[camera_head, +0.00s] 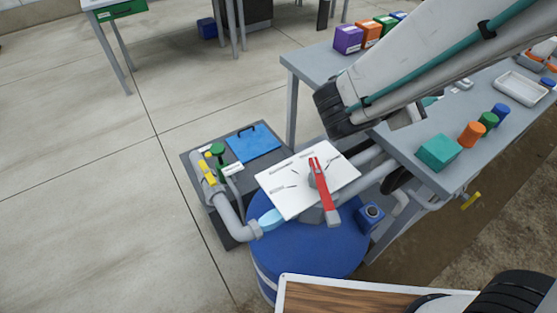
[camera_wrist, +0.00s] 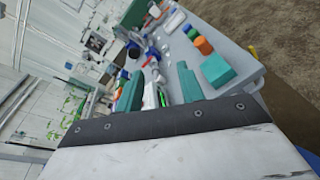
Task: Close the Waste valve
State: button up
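I cannot read a Waste label on any valve. A red lever (camera_head: 324,195) lies across a white plate (camera_head: 290,200) with small dark markings, above a blue drum (camera_head: 305,250). At left, grey pipework (camera_head: 230,218) carries a yellow handle (camera_head: 207,170) and a green handle (camera_head: 217,150) with small white tags. Another yellow handle (camera_head: 470,201) shows below the bench edge. My gripper (camera_wrist: 159,87) shows two teal fingers standing apart in the wrist view, with no valve handle seen between them. In the head view my arm largely hides it.
A grey bench (camera_head: 425,160) at right carries a teal block (camera_head: 438,152), coloured cylinders and a white tray (camera_head: 520,88). Coloured boxes stand at its far end. A blue lid (camera_head: 253,143) lies by the pipework. A small blue box (camera_head: 371,216) is beside the drum.

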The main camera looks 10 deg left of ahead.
aim_at(208, 174)
jog(key=a+f+n+t+y, duration=0.3)
jog(key=a+n+y, duration=0.15)
jog(key=a, duration=0.35)
jog(key=w+a+f+n+t+y, duration=0.1)
jog(key=a+f+n+t+y, duration=0.15)
jog(key=a+n, duration=0.4)
jog(key=a+f+n+t+y, duration=0.2)
jog(key=a+n+t+y, duration=0.15)
jog(key=a, duration=0.55)
jog(key=s+a+f+n+g+y, duration=0.3)
jog(key=s+a+f+n+y, duration=0.25)
jog(key=a+y, duration=0.2)
jog(key=s+a+f+n+g+y, duration=0.2)
jog(key=s+a+f+n+y, duration=0.4)
jog(key=a, duration=0.3)
jog(key=shift+m, duration=0.5)
jog(key=f, duration=0.4)
jog(key=s+f, duration=0.1)
jog(key=f, duration=0.2)
jog(key=shift+a, duration=0.2)
jog(key=x, duration=0.4)
jog(key=f+x, duration=0.1)
jog(key=x, duration=0.1)
jog(key=shift+w+a+r, duration=0.1)
jog(key=shift+w+a, duration=0.4)
jog(key=shift+w, duration=0.1)
